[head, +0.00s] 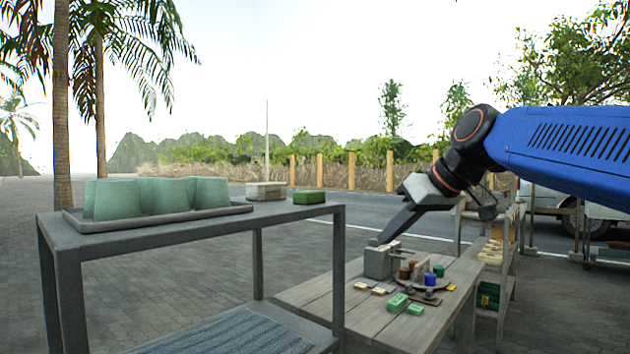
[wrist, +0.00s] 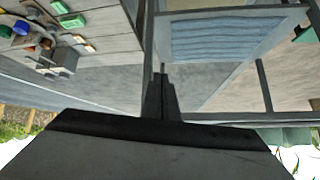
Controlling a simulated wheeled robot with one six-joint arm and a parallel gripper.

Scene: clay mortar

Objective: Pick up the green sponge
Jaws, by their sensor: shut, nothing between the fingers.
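My gripper (head: 376,241) is shut and empty, reaching down left above the wooden table's far end, to the right of the block on the grey table. In the wrist view its fingers (wrist: 160,82) are together, with the smaller green blocks (wrist: 72,21) at upper left.
Teal pots (head: 160,196) stand on a tray (head: 150,224) on the grey table (head: 190,238). The wooden table (head: 330,305) holds a grey box (head: 378,262), cups and small blocks. Its near left part is clear.

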